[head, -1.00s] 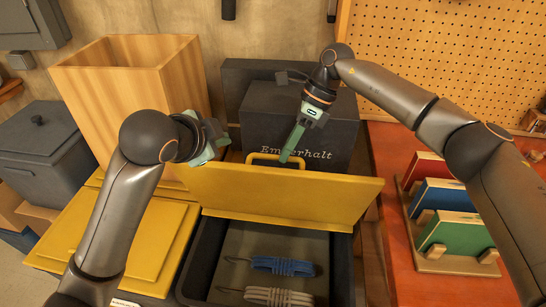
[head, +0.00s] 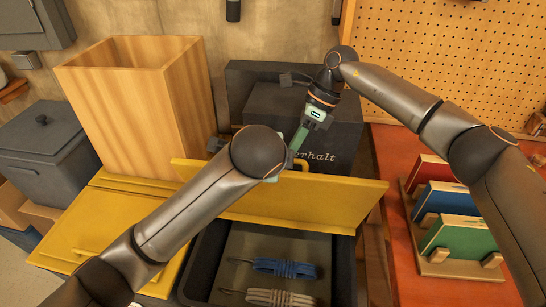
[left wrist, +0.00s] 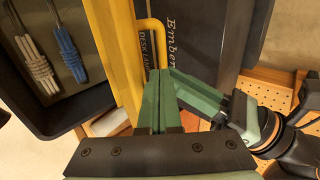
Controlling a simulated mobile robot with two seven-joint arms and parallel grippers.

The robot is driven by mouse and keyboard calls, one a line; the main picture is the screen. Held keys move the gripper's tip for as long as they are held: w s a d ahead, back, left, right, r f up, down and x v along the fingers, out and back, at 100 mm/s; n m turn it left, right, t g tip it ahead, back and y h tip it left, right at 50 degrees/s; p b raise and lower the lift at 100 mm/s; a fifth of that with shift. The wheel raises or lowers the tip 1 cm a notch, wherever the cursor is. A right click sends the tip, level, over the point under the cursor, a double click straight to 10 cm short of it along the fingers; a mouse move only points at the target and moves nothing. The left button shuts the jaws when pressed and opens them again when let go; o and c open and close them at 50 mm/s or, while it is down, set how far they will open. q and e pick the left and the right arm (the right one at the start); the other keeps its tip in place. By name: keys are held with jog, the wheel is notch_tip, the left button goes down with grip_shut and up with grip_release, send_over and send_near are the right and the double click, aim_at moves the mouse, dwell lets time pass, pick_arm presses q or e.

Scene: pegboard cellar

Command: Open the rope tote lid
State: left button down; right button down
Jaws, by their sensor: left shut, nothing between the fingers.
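The rope tote (head: 345,262) is a dark box at front centre, its yellow lid (head: 330,202) standing raised and steeply tilted. Blue rope (head: 285,268) and pale rope (head: 280,297) lie inside. The lid's yellow handle (head: 303,166) is on the far face and shows in the left wrist view (left wrist: 158,45). My left gripper (left wrist: 163,78) is shut and empty beside the lid's far face, close to the handle; my forearm hides most of it in the head view. My right gripper (head: 297,143) is by the handle; whether its fingers grip it is unclear.
A yellow-lidded box (head: 110,215) stands left of the tote, a tall wooden bin (head: 135,100) behind it. A dark case (head: 335,125) is close behind the lid. At right, a red bench (head: 385,190) holds a rack of coloured boards (head: 445,240).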

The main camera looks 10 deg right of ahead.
pick_arm(q)
jog(key=shift+x, duration=0.85)
pick_arm(e)
jog(key=shift+d+f, duration=0.1)
jog(key=shift+f, duration=0.35)
pick_arm(q)
jog(key=shift+w+d+r, duration=0.2)
jog(key=shift+w+d, duration=0.05)
jog(key=shift+w, duration=0.55)
pick_arm(e)
jog(key=c, duration=1.3)
grip_release()
pick_arm(q)
jog(key=shift+w+f, duration=0.15)
pick_arm(e)
jog(key=o, duration=0.3)
jog(key=shift+w, duration=0.15)
jog(key=shift+o, duration=0.8)
jog(key=shift+r, duration=0.15)
